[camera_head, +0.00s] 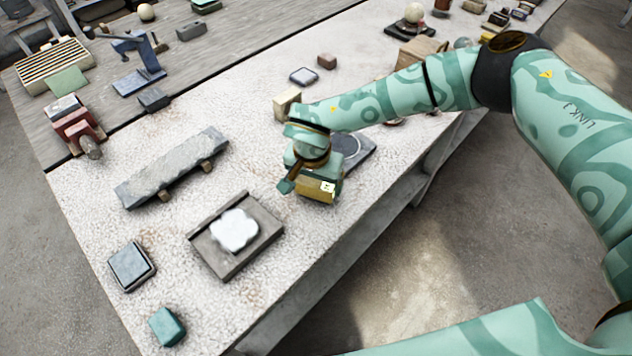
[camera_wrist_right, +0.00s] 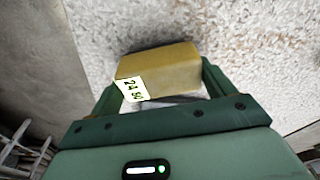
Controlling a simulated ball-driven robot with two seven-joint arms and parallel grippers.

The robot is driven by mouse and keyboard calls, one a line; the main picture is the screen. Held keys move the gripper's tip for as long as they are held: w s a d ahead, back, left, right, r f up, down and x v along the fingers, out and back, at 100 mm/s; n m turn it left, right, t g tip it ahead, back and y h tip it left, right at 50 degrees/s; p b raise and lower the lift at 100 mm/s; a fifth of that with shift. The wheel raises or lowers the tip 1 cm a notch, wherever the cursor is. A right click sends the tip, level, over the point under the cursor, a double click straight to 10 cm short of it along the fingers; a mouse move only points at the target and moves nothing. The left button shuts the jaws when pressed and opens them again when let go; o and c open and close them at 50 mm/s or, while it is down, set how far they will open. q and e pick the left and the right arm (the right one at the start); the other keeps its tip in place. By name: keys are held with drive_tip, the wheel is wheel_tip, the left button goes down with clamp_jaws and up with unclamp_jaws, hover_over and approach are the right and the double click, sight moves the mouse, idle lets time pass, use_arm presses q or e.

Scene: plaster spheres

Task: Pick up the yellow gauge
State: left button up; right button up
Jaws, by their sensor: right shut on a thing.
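The yellow gauge (camera_head: 315,189) is a small box with a pale label bearing dark digits. It is near the front edge of the pale stone table (camera_head: 215,295). My right gripper (camera_head: 311,182) points down over it and is shut on it. In the right wrist view the gauge (camera_wrist_right: 165,66) sits between the two dark green fingers of the gripper (camera_wrist_right: 160,84), its label facing me. Whether its underside touches the table is hidden. My left gripper is not in view.
A grey slab with a white wavy disc (camera_head: 235,230) lies left of the gauge. Behind my gripper are a dark plate with a ring (camera_head: 355,150) and a cream block (camera_head: 287,101). A long stone bar (camera_head: 172,167) lies farther left. Bare tabletop separates them.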

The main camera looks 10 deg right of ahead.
drive_tip(key=s+d+r+p, duration=0.1)
drive_tip(key=s+d+r, duration=0.1)
drive_tip(key=s+r, duration=0.4)
drive_tip(key=s+d+r+p, duration=0.2)
drive_tip(key=s+r, duration=0.4)
drive_tip(key=s, duration=0.1)
drive_tip(key=shift+s+d, duration=0.15)
drive_tip(key=shift+d, duration=0.15)
